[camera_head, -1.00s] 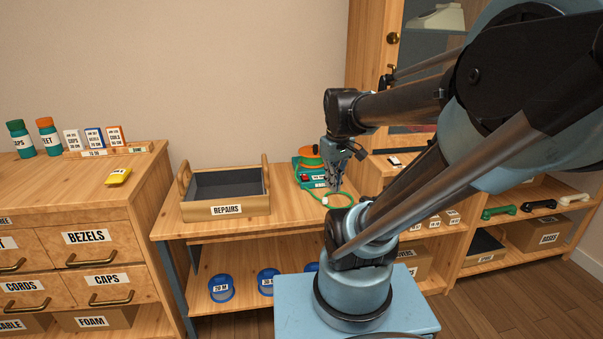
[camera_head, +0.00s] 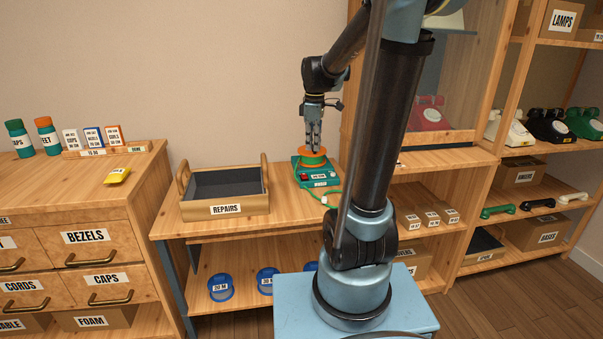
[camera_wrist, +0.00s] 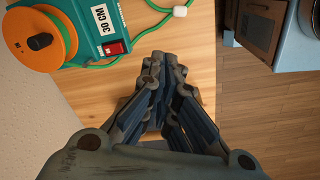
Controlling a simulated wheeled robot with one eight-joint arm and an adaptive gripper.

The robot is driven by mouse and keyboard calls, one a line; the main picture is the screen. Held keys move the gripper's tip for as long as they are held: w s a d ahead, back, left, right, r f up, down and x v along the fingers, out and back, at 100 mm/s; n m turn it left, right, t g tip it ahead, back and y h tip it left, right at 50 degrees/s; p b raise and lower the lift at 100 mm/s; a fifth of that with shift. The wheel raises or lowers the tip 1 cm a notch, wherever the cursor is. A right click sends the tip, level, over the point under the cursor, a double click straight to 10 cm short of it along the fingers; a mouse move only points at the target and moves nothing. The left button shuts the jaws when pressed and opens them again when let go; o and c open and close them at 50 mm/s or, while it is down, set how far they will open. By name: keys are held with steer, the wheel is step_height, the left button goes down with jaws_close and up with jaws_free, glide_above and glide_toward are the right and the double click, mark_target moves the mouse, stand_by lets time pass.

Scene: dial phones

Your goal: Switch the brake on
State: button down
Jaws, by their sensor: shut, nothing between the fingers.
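A green device (camera_head: 320,174) with an orange reel (camera_head: 312,158) stands on the wooden bench, right of the repairs tray. In the wrist view the orange reel (camera_wrist: 40,40) has a black knob (camera_wrist: 40,41) on top. A red switch (camera_wrist: 115,48) sits in a dark frame beside a "30 CM" label; its position is unclear. The switch also shows small in the head view (camera_head: 305,177). A green cord loops beside the device. My gripper (camera_head: 314,150) is shut and empty, pointing down above the device. In the wrist view its fingertips (camera_wrist: 163,64) appear right of the switch, apart from it.
The open REPAIRS tray (camera_head: 227,209) stands left of the device. A tall wooden cabinet (camera_head: 445,150) rises close on the right. A drawer unit (camera_head: 85,215) stands at far left. Bare bench lies between the tray and the device. My arm hides part of the bench's right side.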

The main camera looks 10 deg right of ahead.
mark_target(304, 176)
steer(key=w+a+f+n, duration=0.1)
steer(key=w+n, duration=0.4)
steer(key=w, duration=0.5)
steer(key=shift+w+a+f+g, duration=0.3)
steer(key=shift+a+f, duration=0.1)
steer(key=shift+a, duration=0.5)
steer(key=shift+f, duration=0.1)
step_height(304, 176, down, 14)
steer(key=shift+s+r, duration=0.1)
